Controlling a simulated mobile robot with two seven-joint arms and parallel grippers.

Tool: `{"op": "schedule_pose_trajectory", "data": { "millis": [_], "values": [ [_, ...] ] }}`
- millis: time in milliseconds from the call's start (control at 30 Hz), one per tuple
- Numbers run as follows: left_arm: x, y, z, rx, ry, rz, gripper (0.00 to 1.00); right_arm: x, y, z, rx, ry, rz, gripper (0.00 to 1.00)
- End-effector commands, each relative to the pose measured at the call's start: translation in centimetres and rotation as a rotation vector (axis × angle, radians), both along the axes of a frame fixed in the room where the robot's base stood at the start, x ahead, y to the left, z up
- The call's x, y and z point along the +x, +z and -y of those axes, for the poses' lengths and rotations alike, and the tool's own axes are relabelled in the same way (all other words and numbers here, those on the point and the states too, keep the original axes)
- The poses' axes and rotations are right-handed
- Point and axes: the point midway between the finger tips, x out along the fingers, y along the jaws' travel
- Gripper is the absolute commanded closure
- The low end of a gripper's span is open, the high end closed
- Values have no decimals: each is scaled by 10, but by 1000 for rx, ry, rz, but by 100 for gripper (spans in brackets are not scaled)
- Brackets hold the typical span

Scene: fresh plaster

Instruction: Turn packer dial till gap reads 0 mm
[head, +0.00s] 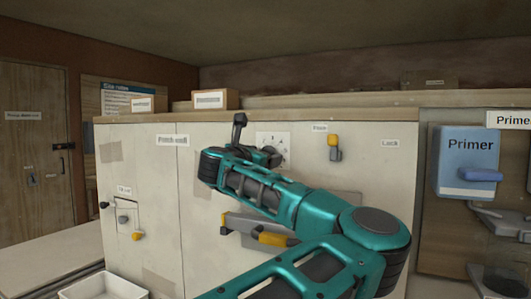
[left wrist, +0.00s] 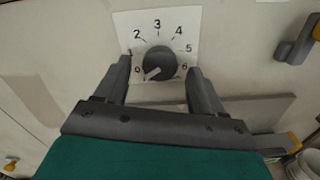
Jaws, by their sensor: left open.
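A round dark dial knob (left wrist: 159,62) sits on a white square plate (left wrist: 124,22) marked with numbers up to 6. In the left wrist view its pale pointer line points to the lower left, close to the 0 mark. In the head view the plate (head: 284,140) is on the pale panel, and my gripper hides part of it. My left gripper (head: 255,138) is at the dial. In the left wrist view its fingers (left wrist: 160,68) are open, one on each side of the knob, with visible space between; contact is not seen. My right gripper is not in view.
A yellow-topped switch (head: 333,141) is right of the dial. A grey bar with a yellow handle (head: 272,238) is below, partly behind my arm. A blue Primer box (head: 465,160) is at the right. A small lever (head: 137,236) is at the left.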

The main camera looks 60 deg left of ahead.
Motion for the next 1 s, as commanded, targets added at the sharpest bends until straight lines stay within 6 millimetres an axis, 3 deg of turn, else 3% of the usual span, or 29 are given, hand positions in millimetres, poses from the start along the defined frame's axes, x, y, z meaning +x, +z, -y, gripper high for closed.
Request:
{"op": "schedule_pose_trajectory", "data": {
  "millis": [200, 533, 1000],
  "values": [
    [14, 0, -9, 1, 1, -1, 31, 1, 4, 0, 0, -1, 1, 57],
    [16, 0, -9, 1, 1, 0, 32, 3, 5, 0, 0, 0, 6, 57],
    [16, 0, -9, 1, 1, 0, 77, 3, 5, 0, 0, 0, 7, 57]
  ]
}}
